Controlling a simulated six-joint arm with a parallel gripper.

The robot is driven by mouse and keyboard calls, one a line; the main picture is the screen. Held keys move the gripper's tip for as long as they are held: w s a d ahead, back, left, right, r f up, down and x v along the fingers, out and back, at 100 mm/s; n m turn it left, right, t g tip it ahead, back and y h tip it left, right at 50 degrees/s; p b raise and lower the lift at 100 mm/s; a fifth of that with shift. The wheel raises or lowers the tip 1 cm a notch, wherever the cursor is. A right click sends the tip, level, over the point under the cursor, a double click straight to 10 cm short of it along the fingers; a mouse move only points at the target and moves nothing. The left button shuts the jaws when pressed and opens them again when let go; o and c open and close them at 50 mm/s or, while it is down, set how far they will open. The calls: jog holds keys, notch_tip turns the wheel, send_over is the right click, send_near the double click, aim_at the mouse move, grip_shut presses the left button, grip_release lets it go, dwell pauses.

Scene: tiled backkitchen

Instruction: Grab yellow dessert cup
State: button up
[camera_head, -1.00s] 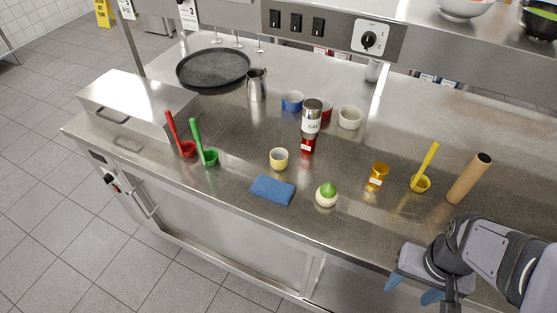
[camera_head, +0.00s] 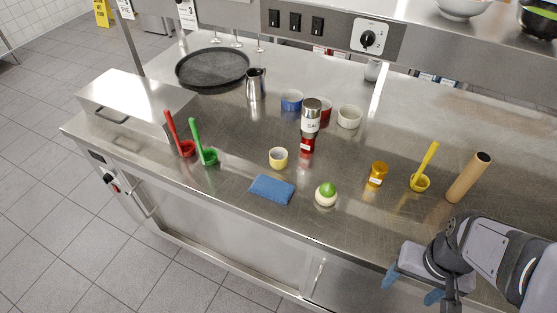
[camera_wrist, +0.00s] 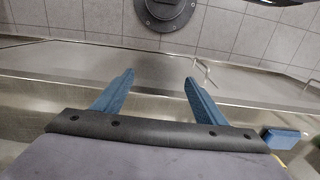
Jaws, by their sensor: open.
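The yellow dessert cup (camera_head: 278,158) stands upright in the middle of the steel counter, just behind a blue sponge (camera_head: 272,189). The cup does not show in the wrist view. The blue sponge shows there at the right edge (camera_wrist: 286,138).
A lime on a pale round holder (camera_head: 326,194), an orange jar (camera_head: 377,174), a yellow ladle (camera_head: 422,180) and a brown roll (camera_head: 468,178) stand between or near my gripper and the cup. Red (camera_head: 186,147) and green (camera_head: 209,156) ladles stand left; a shaker (camera_head: 311,117) and bowls stand behind.

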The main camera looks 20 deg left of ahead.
notch_tip(320, 180, up, 4)
jog(key=n+t+y+b, duration=0.5)
jog(key=n+t+y, duration=0.1)
jog(key=t, duration=0.6)
send_over(279, 162)
jog(key=s+d, duration=0.2)
jog(key=s, duration=0.2)
notch_tip(279, 162, down, 7)
jog(key=shift+w+d+f, duration=0.1)
jog(key=shift+f+y, duration=0.3)
jog(key=shift+f, duration=0.1)
jog(key=shift+p+x, duration=0.4)
jog(key=shift+x, duration=0.7)
jog(key=shift+w+a+p, duration=0.2)
jog(key=shift+w+p, duration=0.2)
jog(key=p+x, duration=0.1)
jog(key=x, duration=0.1)
jog(key=shift+w+a+f, duration=0.1)
jog(key=shift+w+a, duration=0.1)
jog(key=shift+w, duration=0.15)
jog(key=shift+p+x, duration=0.35)
jog(key=shift+x, duration=0.4)
